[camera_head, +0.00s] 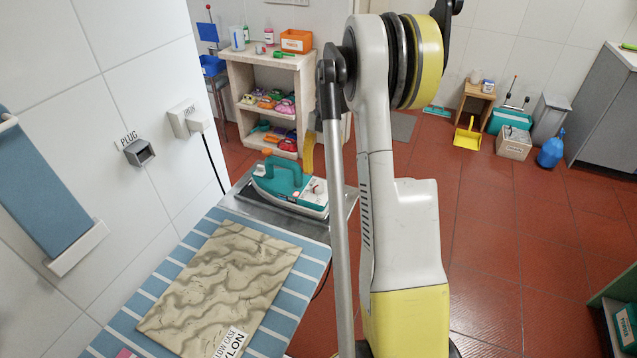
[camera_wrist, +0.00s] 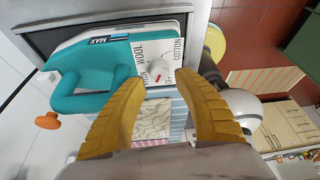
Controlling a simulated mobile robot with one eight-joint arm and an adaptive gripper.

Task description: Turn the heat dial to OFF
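A teal and white iron (camera_head: 287,183) rests on the metal end of the ironing board in the head view. Its white heat dial (camera_wrist: 158,70) shows in the wrist view with a small red mark on its lower side. The panel around it reads WOOL and COTTON; no OFF label is readable. My gripper (camera_wrist: 160,86) is open, with its yellow fingers apart and nothing between them. The dial appears just beyond the fingertips; I cannot tell whether they touch it. In the head view, my arm hides most of the gripper.
A patterned cloth (camera_head: 222,285) lies on the blue striped ironing board (camera_head: 160,285). The iron's orange-tipped handle (camera_wrist: 47,120) is left of my fingers. Shelves (camera_head: 239,75) stand behind; the red floor at right is mostly clear.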

